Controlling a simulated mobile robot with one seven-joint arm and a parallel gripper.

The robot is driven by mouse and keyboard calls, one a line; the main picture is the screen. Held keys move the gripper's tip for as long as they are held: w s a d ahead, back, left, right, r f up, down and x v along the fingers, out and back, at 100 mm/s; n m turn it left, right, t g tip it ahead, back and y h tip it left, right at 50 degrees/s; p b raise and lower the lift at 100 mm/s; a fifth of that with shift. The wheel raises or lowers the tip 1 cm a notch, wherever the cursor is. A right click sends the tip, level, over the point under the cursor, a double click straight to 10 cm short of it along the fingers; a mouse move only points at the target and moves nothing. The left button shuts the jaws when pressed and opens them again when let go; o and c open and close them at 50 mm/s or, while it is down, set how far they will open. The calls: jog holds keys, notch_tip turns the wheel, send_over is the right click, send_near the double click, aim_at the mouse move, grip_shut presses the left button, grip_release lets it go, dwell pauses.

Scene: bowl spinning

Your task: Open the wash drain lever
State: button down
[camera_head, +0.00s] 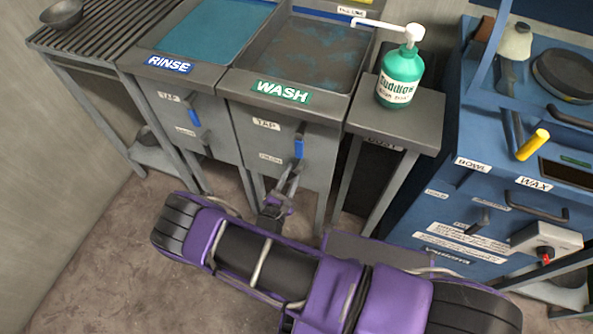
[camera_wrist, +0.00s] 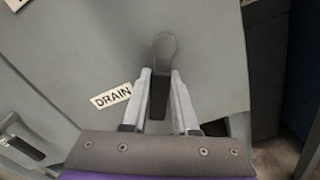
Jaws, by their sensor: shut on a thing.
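The wash sink (camera_head: 314,52) has a green WASH label on its front edge. Its front panel (camera_head: 245,130) carries a TAP label with a blue tap lever (camera_head: 299,147) and, lower down, a drain label (camera_head: 270,158). In the wrist view the DRAIN label (camera_wrist: 111,96) lies just left of my gripper (camera_wrist: 160,76). A grey, round-ended drain lever (camera_wrist: 164,48) stands out past the fingertips, and my fingers are shut on it. My gripper (camera_head: 294,170) reaches the panel just below the blue tap lever in the head view. The drain lever is not clearly visible there.
The rinse sink (camera_head: 212,30) adjoins on the left, with its own blue tap lever (camera_head: 195,118). A side stand (camera_head: 418,130) with a green pump bottle (camera_head: 400,76) is to the right. A blue machine (camera_head: 460,200) fills the far right. Floor is open at lower left.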

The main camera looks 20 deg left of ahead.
aim_at(289, 155)
jog(key=m, duration=0.1)
jog(key=a+m, duration=0.1)
jog(key=m, duration=0.1)
jog(key=shift+r, duration=0.3)
jog(key=m, duration=0.1)
jog(key=r+m+p, duration=0.1)
jog(key=m, duration=0.1)
jog(key=shift+a+r+m, duration=0.1)
jog(key=shift+a+m, duration=0.2)
jog(key=shift+a, duration=0.05)
jog(key=shift+a+r+m+p, duration=0.1)
jog(key=shift+r+m+p, duration=0.2)
jog(key=shift+m, duration=0.65)
jog(key=shift+a+r+m+p, duration=0.1)
jog(key=shift+r+m+p, duration=0.25)
jog(key=shift+m, duration=0.55)
jog(key=shift+a+r+m+p, duration=0.1)
jog(key=shift+r+m+p, duration=0.2)
jog(key=shift+m, duration=0.65)
jog(key=c, duration=0.7)
grip_release()
jog(key=shift+s, duration=0.1)
jog(key=s, duration=0.5)
jog(key=s+a, duration=0.1)
jog(key=s, duration=1.1)
jog(key=shift+a, duration=0.15)
